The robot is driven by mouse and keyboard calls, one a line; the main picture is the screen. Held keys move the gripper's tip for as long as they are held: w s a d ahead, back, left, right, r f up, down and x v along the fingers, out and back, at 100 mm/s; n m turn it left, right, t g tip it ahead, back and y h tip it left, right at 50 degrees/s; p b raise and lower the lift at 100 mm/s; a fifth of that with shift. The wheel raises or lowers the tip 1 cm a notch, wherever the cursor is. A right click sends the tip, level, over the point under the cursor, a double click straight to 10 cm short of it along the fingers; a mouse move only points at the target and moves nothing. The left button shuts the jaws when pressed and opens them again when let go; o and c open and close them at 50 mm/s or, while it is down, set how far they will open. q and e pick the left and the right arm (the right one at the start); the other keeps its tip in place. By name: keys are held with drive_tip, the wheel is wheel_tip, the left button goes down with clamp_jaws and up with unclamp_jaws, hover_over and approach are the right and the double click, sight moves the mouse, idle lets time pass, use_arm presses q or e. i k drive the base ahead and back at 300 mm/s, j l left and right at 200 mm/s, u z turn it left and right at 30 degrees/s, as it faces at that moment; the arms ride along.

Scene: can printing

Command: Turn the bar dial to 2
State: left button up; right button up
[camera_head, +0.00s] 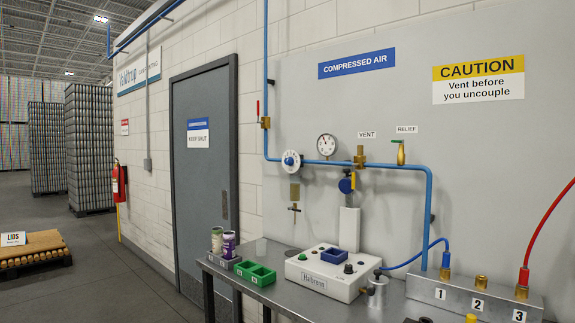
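A round white dial with a dark blue centre (291,161) sits on the blue compressed-air pipe (385,165) on the wall, above a filter bowl (294,191). It looks like the bar dial; its markings are too small to read. A round gauge with a white face and dark needle (326,145) stands on the pipe to its right; its figures cannot be read. Neither of my grippers is in view, and nothing touches the dial.
A metal bench (275,292) below holds a white Halbronn box (325,279), green trays (255,273), cans (229,245) and a numbered coupling block (475,298). A red hose (548,212) hangs at right. A grey door (205,180) and open floor lie left.

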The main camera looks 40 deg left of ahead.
sight(289, 161)
drive_tip(key=i+j, duration=0.1)
drive_tip(key=j, duration=0.25)
drive_tip(key=i+j, duration=0.15)
drive_tip(key=j, duration=0.2)
drive_tip(key=i+j, duration=0.1)
drive_tip(key=j, duration=0.3)
drive_tip(key=i+j, duration=0.15)
drive_tip(key=j, duration=0.2)
drive_tip(key=i+j, duration=0.1)
drive_tip(key=j, duration=0.25)
drive_tip(key=z, duration=0.05)
